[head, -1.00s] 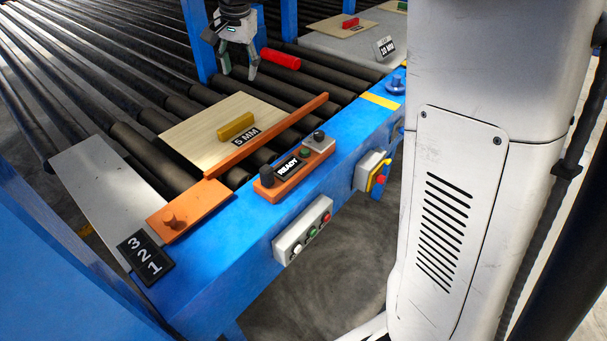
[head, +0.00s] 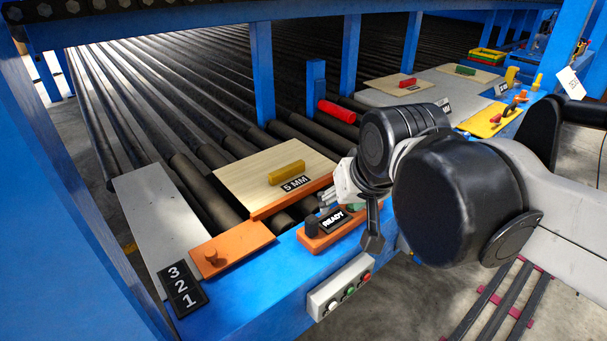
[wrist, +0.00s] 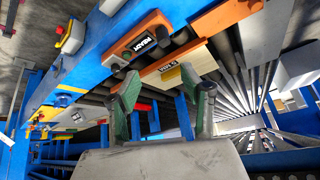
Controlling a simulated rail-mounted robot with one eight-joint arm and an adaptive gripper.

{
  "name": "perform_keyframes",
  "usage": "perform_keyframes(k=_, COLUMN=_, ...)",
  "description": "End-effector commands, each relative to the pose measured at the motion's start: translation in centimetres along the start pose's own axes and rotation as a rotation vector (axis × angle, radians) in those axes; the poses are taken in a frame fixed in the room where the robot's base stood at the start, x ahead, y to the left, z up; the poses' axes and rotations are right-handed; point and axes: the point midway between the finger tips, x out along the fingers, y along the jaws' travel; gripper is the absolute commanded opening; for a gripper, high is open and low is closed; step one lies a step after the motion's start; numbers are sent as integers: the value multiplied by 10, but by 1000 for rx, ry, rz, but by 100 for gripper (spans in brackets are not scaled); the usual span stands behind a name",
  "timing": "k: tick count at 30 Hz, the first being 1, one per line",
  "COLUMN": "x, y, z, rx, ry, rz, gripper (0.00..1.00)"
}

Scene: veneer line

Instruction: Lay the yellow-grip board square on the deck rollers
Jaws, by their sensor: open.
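The yellow-grip board (head: 243,178) is a pale wood sheet lying flat on the dark rollers in the head view. A yellow grip block (head: 287,172) and a "5 MM" label sit on it. Its near edge lies along an orange strip (head: 262,211), looking roughly parallel; I cannot tell whether they touch. In the wrist view the board (wrist: 196,62) shows beyond my fingers. My gripper (wrist: 168,98) is open and empty, its two green-grey fingers apart. In the head view my gripper is mostly hidden behind my arm, right of the board near the READY panel.
The READY panel (head: 330,226) and a button box (head: 340,288) are on the blue front rail. An orange plate with a knob (head: 232,246) and a grey plate (head: 158,213) lie left. A red cylinder (head: 337,111) lies behind. Boards with red (head: 407,83) and green grips lie far right.

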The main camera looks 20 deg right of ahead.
Motion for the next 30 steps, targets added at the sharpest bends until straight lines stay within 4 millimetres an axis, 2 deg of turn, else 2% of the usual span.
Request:
perform_keyframes(k=1, x=1, y=2, z=16, rx=-24, ry=14, rz=-1, gripper=42)
perform_keyframes(k=3, x=2, y=4, z=31, rx=-56, ry=30, rz=-2, gripper=42)
perform_keyframes(k=9, x=6, y=6, z=56, rx=-109, ry=57, rz=-3, gripper=42)
perform_keyframes(k=30, x=9, y=7, z=60, rx=-116, ry=61, rz=-3, gripper=42)
